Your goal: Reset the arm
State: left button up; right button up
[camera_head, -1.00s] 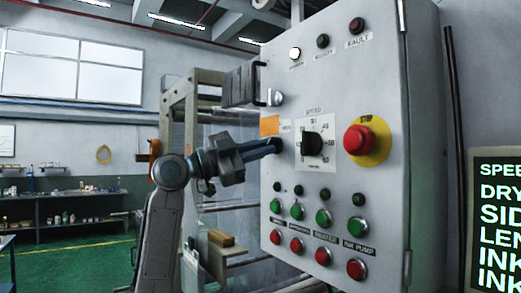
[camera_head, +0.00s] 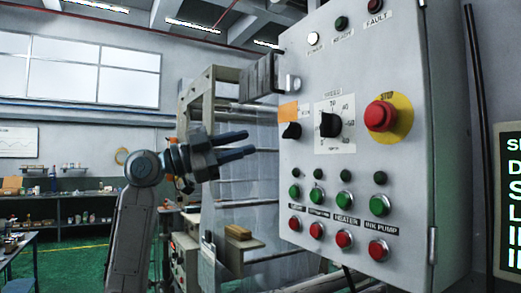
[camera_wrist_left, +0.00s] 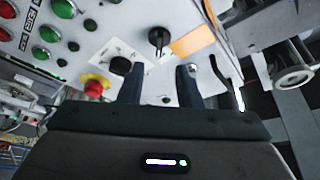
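My left gripper (camera_head: 250,143) is left of the grey control panel (camera_head: 413,200), its two dark fingers apart with nothing between them. A gap separates the fingertips from the panel in the head view. The black selector knob (camera_head: 291,131) sits under an orange label (camera_head: 288,111), just right of the fingertips. In the left wrist view, the open fingers (camera_wrist_left: 160,84) point toward the panel, with the selector knob (camera_wrist_left: 158,38) beyond them. My right gripper is in neither view.
The panel carries a speed dial (camera_head: 329,124), a red stop button (camera_head: 379,116) on yellow, and rows of green and red buttons. A lit white lamp (camera_head: 313,39) is at the top. A framed machine (camera_head: 205,100) stands behind my arm. A display (camera_head: 510,200) is at right.

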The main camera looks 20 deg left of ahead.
pick_arm(q)
jog(key=shift+v, duration=0.8)
